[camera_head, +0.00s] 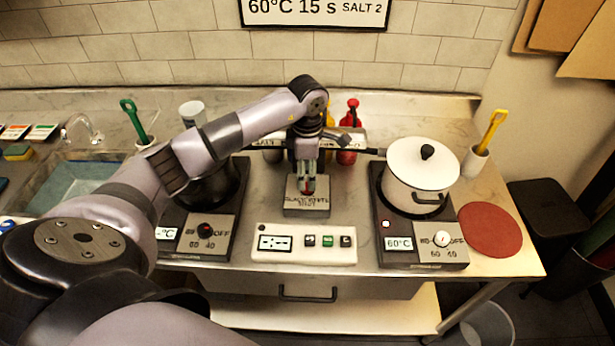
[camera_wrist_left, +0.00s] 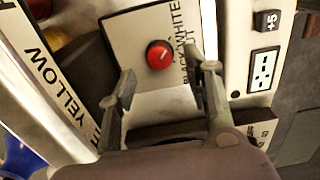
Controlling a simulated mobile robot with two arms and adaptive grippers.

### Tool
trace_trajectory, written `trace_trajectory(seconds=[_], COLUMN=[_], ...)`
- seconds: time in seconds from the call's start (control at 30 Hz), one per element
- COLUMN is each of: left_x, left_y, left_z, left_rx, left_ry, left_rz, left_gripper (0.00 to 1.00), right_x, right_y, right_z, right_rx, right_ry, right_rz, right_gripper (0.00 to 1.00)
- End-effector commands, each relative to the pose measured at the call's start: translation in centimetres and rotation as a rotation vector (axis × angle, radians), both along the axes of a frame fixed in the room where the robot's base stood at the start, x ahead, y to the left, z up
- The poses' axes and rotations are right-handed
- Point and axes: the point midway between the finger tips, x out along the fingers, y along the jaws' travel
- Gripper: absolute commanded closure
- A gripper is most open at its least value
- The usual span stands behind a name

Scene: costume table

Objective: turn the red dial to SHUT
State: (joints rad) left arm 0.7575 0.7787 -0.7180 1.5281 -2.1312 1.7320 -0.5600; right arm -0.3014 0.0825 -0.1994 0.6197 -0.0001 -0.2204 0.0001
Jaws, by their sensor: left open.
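The red dial (camera_wrist_left: 160,55) is a round knob with a short white mark, on the face of a pale box (camera_head: 305,209). Lettering beside it reads BLACK, WHITE and a word ending in UT, partly hidden by a finger. My left gripper (camera_head: 308,182) points down over the box, and its fingers cover most of the dial in the head view. In the left wrist view the gripper (camera_wrist_left: 166,74) is open, with its fingertips on either side just short of the dial. I cannot tell whether either finger touches it. My right gripper is not in view.
A white pot (camera_head: 422,168) stands on the right hotplate, and a dark pot (camera_head: 208,188) on the left one, partly behind my arm. A white button panel (camera_head: 303,243) lies in front of the box.

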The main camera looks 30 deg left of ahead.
Motion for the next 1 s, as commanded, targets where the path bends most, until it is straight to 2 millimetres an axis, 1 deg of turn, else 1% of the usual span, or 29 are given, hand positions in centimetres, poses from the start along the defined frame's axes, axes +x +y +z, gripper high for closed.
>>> trace_trajectory(seconds=[0.03, 0.13, 0.3, 0.43, 0.63, 1.0], left_x=[-0.1, -0.1, 0.0, 0.0, 0.0, 0.0], left_y=[-0.1, 0.0, 0.0, 0.0, 0.0, 0.0], left_z=[-0.8, -2.2, -3.7, -4.0, -4.0, -4.0], left_rx=[-0.002, -0.001, -0.001, -0.001, 0.0, 0.0], left_ry=[0.005, 0.003, 0.001, -0.001, -0.001, -0.001], left_rz=[0.0, 0.001, -0.001, -0.001, -0.001, -0.001], left_gripper=[0.54, 0.54, 0.54, 0.54, 0.54, 0.79], right_x=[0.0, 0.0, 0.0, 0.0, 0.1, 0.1], right_y=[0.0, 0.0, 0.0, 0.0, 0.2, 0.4], right_z=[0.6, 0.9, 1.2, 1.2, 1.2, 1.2], right_rx=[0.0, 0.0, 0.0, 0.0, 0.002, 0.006], right_ry=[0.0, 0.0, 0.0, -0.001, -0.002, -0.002], right_rz=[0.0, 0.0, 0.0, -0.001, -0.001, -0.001], right_gripper=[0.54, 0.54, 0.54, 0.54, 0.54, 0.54])
